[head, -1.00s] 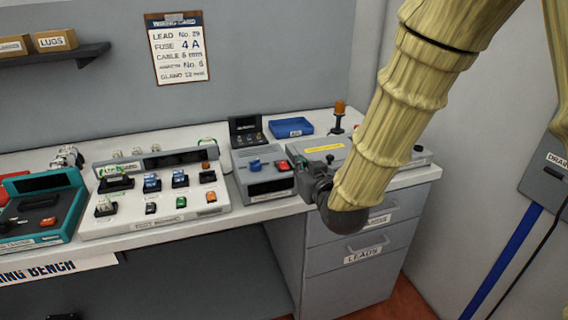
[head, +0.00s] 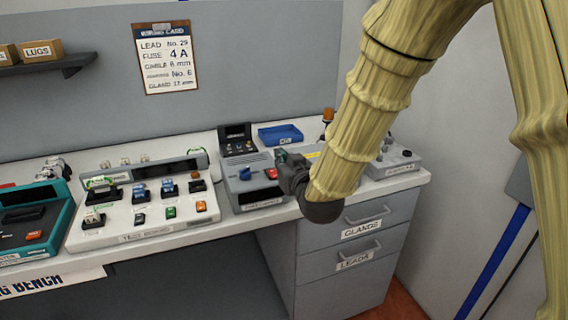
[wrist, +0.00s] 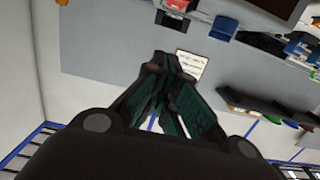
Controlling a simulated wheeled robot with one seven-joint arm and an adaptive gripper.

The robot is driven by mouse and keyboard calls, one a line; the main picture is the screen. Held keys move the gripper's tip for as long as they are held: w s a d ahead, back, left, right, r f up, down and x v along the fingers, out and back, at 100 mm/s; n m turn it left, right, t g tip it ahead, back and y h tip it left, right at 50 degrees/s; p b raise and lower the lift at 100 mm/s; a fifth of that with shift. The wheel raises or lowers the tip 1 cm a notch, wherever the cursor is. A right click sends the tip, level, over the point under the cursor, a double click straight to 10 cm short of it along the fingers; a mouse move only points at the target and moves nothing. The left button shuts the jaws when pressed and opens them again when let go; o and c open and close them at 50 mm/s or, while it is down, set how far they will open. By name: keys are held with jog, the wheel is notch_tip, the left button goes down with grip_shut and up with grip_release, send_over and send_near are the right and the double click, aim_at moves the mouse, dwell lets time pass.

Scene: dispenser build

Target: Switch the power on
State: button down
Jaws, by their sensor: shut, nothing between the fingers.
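A white test board (head: 140,224) lies on the bench left of centre. It carries black sockets, a green button (head: 171,212) and an orange switch (head: 201,206). Right of it stands a grey unit (head: 245,187) with a blue knob (head: 245,173) and a red switch (head: 271,174) on top. I cannot tell which control is the power switch, or its position. My gripper (head: 282,157) is shut and empty, just right of the red switch in the head view; contact cannot be judged. In the wrist view my shut fingers (wrist: 162,68) point toward the back wall and card.
A teal unit (head: 33,224) with an orange button stands at the far left. A blue tray (head: 281,135) lies behind the grey unit. A grey control box (head: 393,162) is partly behind my arm. The wiring card (head: 167,58) hangs above. Labelled drawers (head: 352,262) are below.

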send_over(275, 174)
jog(key=shift+s+f+p, duration=0.35)
jog(key=shift+p, duration=0.1)
notch_tip(275, 174, down, 2)
jog(key=shift+w+a+f, duration=0.1)
jog(key=shift+w, duration=0.05)
jog(key=shift+w+f, duration=0.1)
jog(key=shift+f, duration=0.85)
jog(key=shift+p, duration=0.3)
